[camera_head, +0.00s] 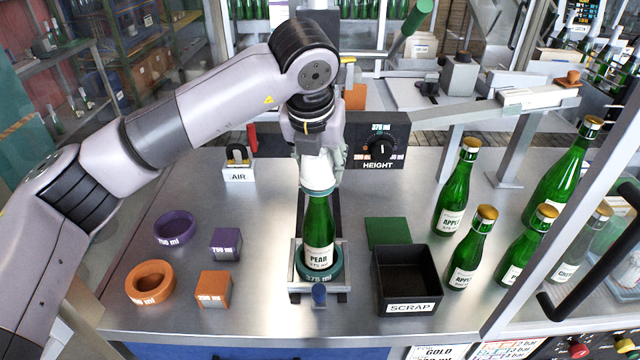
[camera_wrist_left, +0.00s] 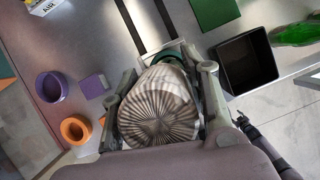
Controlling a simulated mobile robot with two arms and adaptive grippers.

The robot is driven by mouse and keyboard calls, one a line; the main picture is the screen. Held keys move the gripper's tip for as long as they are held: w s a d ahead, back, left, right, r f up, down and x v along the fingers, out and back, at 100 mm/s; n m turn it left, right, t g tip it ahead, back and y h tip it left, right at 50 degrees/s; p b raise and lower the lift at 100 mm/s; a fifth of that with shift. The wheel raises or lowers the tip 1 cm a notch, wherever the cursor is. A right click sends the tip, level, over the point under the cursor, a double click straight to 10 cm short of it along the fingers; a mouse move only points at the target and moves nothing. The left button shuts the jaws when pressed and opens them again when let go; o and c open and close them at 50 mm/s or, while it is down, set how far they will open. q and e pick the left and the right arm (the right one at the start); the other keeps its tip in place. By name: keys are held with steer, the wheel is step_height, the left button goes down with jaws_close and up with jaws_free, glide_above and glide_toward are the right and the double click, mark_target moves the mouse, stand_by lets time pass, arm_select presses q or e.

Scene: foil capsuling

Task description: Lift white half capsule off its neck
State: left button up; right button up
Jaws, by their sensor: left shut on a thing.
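A green bottle labelled PEAR (camera_head: 319,228) stands upright in a teal 375 ml ring (camera_head: 321,268) on the small metal stand. The white half capsule (camera_head: 317,170) is at the top of the bottle's neck, and its pleated end (camera_wrist_left: 160,105) fills the middle of the left wrist view. My left gripper (camera_head: 318,172) comes down from above and is shut on the capsule, one finger on each side. The capsule and fingers hide the bottle's mouth, so I cannot tell how far the capsule sits over the neck.
A black SCRAP bin (camera_head: 406,284) stands right of the bottle, with a green pad (camera_head: 388,233) behind it. Several gold-topped bottles (camera_head: 468,247) stand further right. Purple (camera_head: 175,228) and orange (camera_head: 150,282) rings and blocks lie left. The HEIGHT dial box (camera_head: 378,140) is behind.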

arm_select(q)
step_height(320, 180, up, 14)
steer(key=b, duration=0.2)
steer(key=shift+r+b, duration=0.2)
steer(key=shift+b, duration=0.2)
steer(key=shift+f+b, duration=0.25)
steer(key=shift+b, duration=0.05)
steer(key=shift+f+b, duration=1.85)
steer(key=shift+f, duration=0.5)
